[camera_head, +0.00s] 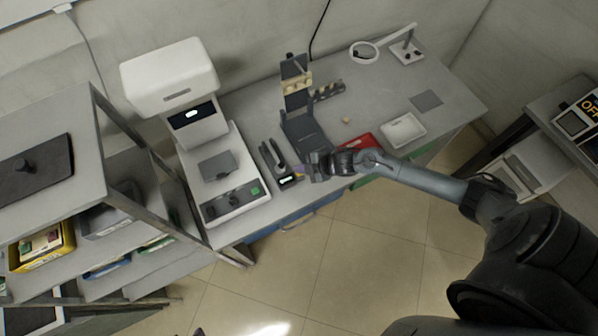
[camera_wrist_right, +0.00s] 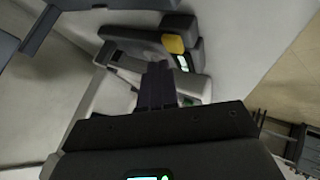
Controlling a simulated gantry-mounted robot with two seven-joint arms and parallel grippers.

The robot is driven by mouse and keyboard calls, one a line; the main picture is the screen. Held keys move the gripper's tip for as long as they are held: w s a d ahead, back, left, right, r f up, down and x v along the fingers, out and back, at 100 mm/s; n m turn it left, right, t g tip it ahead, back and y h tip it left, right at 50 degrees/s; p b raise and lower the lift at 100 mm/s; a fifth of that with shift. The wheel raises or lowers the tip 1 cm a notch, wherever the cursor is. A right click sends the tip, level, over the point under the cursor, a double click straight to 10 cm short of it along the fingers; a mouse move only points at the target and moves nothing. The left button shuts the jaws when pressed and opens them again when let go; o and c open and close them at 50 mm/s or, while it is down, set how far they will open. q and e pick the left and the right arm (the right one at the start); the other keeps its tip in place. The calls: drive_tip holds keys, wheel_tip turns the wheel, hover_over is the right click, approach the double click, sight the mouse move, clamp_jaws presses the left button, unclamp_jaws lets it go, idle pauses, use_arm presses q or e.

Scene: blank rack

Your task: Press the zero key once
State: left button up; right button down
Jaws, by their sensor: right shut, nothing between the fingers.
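A small dark gauge (camera_head: 272,157) with a lit display lies on the grey bench, right of the large white instrument. In the right wrist view a dark device with a lit display (camera_wrist_right: 183,63) has a yellow key (camera_wrist_right: 173,44). I can read no label on it, so I cannot tell if it is the zero key. My right gripper (camera_head: 308,164) is just right of the gauge in the head view. In the wrist view its fingers (camera_wrist_right: 158,72) are together and empty, with tips below the yellow key. Contact cannot be judged. My left gripper is not in view.
A white instrument (camera_head: 225,182) with a green button stands left of the gauge. A dark stand (camera_head: 300,120) is behind my gripper. A red tray (camera_head: 358,144) and white tray (camera_head: 403,130) lie to the right. A shelf rack (camera_head: 97,195) stands at the left.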

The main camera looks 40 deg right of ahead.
drive_tip(key=shift+f, duration=0.15)
drive_tip(key=shift+f, duration=0.25)
drive_tip(key=shift+f+b, duration=0.45)
drive_tip(key=shift+f, duration=0.05)
idle(0.7)
idle(0.3)
drive_tip(key=shift+r+p, duration=0.9)
drive_tip(key=shift+p, duration=0.05)
